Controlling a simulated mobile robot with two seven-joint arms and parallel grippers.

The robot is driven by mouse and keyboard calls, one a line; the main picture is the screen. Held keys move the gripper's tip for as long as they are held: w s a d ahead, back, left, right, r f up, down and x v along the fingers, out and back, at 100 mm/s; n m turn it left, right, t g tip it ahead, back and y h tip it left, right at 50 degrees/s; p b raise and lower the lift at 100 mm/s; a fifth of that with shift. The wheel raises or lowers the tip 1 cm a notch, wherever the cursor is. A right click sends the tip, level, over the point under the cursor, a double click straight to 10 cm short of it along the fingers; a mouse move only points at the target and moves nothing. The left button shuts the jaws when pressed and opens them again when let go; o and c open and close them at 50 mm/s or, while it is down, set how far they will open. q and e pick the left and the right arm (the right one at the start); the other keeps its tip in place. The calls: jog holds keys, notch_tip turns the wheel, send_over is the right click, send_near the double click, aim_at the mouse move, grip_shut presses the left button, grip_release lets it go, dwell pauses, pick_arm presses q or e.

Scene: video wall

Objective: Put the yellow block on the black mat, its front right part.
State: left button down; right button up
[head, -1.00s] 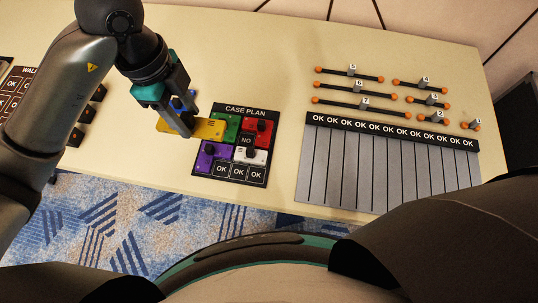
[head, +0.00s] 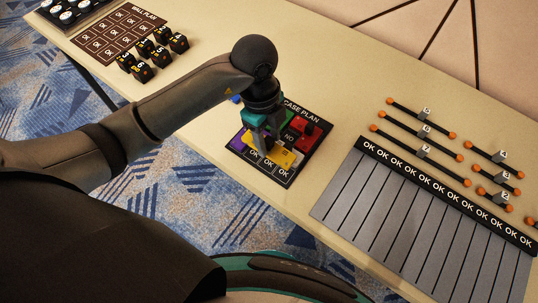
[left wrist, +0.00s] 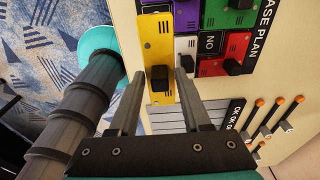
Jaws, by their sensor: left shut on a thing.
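The yellow block (head: 281,158) is flat, with a black knob on top. My left gripper (head: 262,146) is shut on it and points down over the front part of the black mat (head: 284,176). The left wrist view shows the yellow block (left wrist: 157,40) long side along the mat's front row, beside the purple and white blocks, its knob between the fingers (left wrist: 160,78). I cannot tell whether the block touches the mat or hangs just above it. In the head view the "OK" labels of the front row show just in front of it. My right gripper is out of view.
On the mat stand a red block (head: 304,127), a white block (left wrist: 185,46), a purple block (head: 238,141) and a green block (left wrist: 226,14). A grey striped board (head: 400,220) lies to the right, with orange-tipped rods (head: 424,128) behind it. Black cubes (head: 145,60) stand at the left.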

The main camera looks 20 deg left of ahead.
pick_arm(q)
jog(key=shift+f+b, duration=0.75)
jog(key=shift+f, duration=2.65)
jog(key=shift+f, duration=0.15)
jog(key=shift+c, duration=1.8)
grip_release()
jog(key=shift+s+f, duration=0.1)
jog(key=r+p, duration=0.1)
jog(key=r, duration=0.3)
jog(key=a+r+p, duration=0.1)
jog(key=r, duration=0.3)
jog(key=r+p, duration=0.1)
jog(key=r, duration=0.3)
jog(key=shift+w+a+r, duration=0.15)
jog(key=shift+w+r, duration=0.1)
jog(key=shift+w, duration=0.1)
